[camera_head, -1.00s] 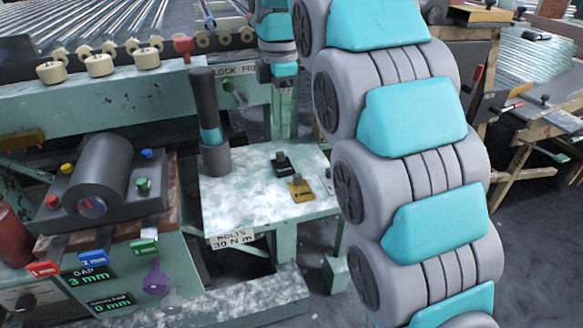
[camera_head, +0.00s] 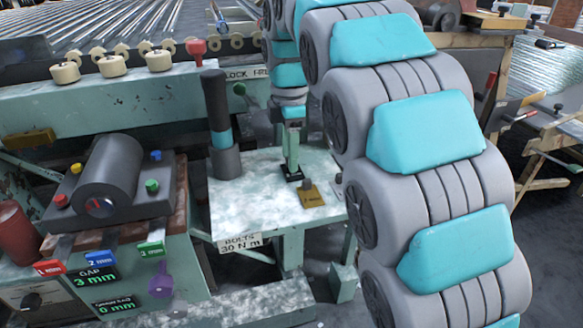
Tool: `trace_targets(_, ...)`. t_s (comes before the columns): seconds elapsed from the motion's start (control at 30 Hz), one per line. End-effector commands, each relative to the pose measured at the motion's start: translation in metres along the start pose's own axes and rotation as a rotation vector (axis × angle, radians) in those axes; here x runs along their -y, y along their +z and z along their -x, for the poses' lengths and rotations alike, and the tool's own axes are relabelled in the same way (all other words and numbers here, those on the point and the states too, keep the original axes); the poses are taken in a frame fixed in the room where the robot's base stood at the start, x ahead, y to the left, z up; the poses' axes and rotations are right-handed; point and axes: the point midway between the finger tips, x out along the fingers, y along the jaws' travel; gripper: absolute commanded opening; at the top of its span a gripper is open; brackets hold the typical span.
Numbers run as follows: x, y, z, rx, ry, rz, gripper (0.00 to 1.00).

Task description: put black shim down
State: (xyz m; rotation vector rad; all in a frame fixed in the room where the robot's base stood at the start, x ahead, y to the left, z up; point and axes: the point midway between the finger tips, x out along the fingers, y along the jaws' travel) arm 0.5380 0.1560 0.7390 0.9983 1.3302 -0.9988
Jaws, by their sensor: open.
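The black shim (camera_head: 287,178) lies flat on the small pale table (camera_head: 240,212), toward its back right part. My gripper (camera_head: 292,168) points down directly over the shim and hides most of it, including its knob. The gripper is open, with its fingertips at or just above the shim. I cannot tell whether they touch it. A yellow shim (camera_head: 312,195) with a dark knob lies just in front and to the right of the black one.
A tall dark torque tool (camera_head: 216,115) stands on the table's back left. Red, blue and green numbered tags (camera_head: 100,257) hang on the bench at left, below a dark roller unit (camera_head: 107,180). The table's front left is clear.

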Motion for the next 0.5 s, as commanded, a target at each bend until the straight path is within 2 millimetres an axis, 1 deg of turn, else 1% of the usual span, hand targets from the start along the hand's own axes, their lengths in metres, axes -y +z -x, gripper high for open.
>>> trace_targets(0.03,0.0000,0.0000,0.0001,0.000,0.000,0.000,0.53)
trace_targets(0.07,0.0000,0.0000,0.0001,0.000,0.000,0.000,0.49)
trace_targets(0.5,0.0001,0.0000,0.0005,0.000,0.000,0.000,0.00)
